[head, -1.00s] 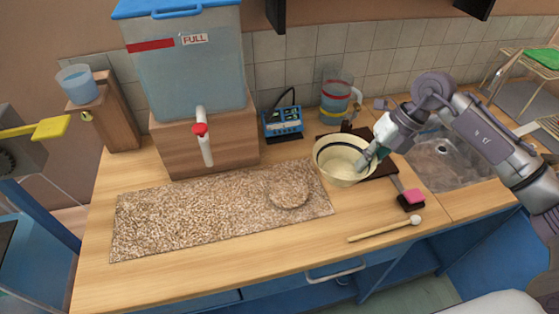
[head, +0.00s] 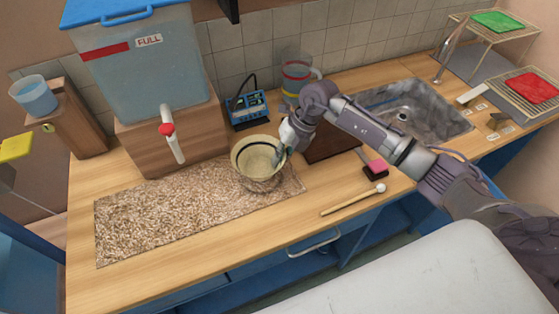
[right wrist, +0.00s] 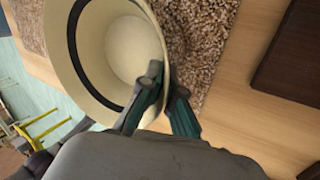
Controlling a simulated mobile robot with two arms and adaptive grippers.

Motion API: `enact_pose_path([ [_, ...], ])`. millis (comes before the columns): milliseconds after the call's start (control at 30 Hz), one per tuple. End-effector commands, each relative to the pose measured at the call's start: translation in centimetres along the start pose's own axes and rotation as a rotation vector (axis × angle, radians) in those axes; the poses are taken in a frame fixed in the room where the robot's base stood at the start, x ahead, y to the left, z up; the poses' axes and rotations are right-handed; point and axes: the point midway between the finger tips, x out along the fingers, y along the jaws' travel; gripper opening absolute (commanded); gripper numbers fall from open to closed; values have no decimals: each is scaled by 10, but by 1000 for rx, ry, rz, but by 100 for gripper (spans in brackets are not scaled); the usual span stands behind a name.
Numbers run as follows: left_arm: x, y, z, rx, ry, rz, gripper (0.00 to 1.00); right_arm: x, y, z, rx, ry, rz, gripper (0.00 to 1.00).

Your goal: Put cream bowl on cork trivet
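The cream bowl (head: 258,152), with a dark band inside, is upright over the round cork trivet (head: 264,184) on the speckled cork mat. The bowl hides most of the trivet; whether it touches the trivet I cannot tell. My right gripper (head: 281,155) is at the bowl's right rim. In the right wrist view, its fingers (right wrist: 166,88) straddle the rim of the bowl (right wrist: 125,45), one inside and one outside, shut on the wall. My left gripper is not in view.
The speckled mat (head: 150,218) has free room left of the bowl. A water tank (head: 145,65) with a red-handled tap (head: 172,142) stands behind. A dark board (head: 332,143), pink-topped block (head: 376,168) and mallet (head: 350,200) lie right. A blue device (head: 247,108) stands behind the bowl.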

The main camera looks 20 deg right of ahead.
Motion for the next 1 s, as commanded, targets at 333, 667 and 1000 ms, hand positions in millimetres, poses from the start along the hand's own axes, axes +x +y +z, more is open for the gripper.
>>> enact_pose_path([
  [333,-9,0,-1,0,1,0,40,23,-10,0,-1,-1,2,0],
  [667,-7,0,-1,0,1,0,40,26,-12,0,0,0,1,24],
  [1000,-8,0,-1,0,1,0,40,24,-12,0,0,0,1,31],
])
